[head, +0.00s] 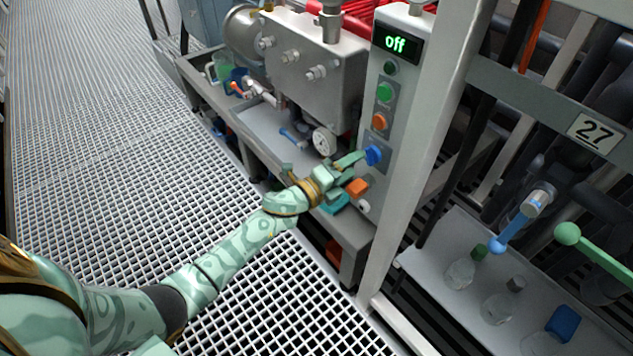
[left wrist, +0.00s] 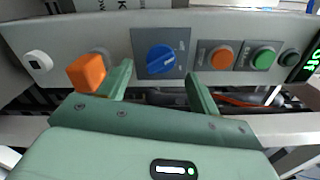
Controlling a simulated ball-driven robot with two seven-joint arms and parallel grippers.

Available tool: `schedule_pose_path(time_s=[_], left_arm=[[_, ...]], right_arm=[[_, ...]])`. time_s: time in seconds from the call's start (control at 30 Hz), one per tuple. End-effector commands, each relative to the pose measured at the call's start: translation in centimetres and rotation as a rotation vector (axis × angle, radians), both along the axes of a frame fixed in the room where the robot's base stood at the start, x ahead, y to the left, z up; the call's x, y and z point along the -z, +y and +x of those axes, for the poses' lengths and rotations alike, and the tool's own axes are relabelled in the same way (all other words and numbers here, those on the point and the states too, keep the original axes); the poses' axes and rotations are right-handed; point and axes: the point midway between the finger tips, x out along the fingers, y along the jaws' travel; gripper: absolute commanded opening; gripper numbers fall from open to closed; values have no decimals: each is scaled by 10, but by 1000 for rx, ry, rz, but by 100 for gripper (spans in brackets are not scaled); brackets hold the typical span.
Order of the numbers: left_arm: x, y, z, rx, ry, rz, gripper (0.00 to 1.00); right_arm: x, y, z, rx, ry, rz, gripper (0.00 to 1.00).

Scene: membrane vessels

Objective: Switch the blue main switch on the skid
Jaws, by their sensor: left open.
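The blue main switch (head: 373,155) is a round knob on the front of the grey control panel (head: 408,110) of the skid. The small display (head: 396,43) at the top of the panel reads "off" in green. My left gripper (head: 349,172) is at the panel, close in front of the blue switch. In the left wrist view the blue switch (left wrist: 161,59) shows between the two open fingers (left wrist: 160,88), on its dark square plate. I cannot tell whether a finger touches it. My right gripper is not in view.
An orange button (head: 379,121) and a green button (head: 385,92) sit above the switch. An orange block-shaped knob (head: 357,187) sits below it, close to my left fingers; it also shows in the left wrist view (left wrist: 87,72). A gauge (head: 324,141) is left. Bottles (head: 460,273) stand on a lower shelf right.

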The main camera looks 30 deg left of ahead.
Motion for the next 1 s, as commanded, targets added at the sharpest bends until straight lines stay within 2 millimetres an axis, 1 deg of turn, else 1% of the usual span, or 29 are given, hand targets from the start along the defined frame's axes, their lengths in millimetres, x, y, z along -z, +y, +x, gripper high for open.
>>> schedule_pose_path(time_s=[0.03, 0.2, 0.3, 0.4, 0.5, 0.6, 1.0], left_arm=[[-6, 6, -15, -1, -2, 1, 62], [-5, 22, -60, -2, -2, 0, 62], [-4, 30, -81, -2, 0, 0, 62], [-3, 35, -96, -2, -1, 1, 62], [-2, 39, -106, -2, 0, 0, 62], [-1, 41, -110, -1, -1, 1, 62], [-1, 41, -111, -1, -1, 1, 62]], right_arm=[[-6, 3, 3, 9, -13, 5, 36], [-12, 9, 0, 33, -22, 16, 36], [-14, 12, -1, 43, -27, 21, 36], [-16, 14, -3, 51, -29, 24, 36], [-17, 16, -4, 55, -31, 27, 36], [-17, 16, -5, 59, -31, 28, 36], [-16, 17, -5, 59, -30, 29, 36]])
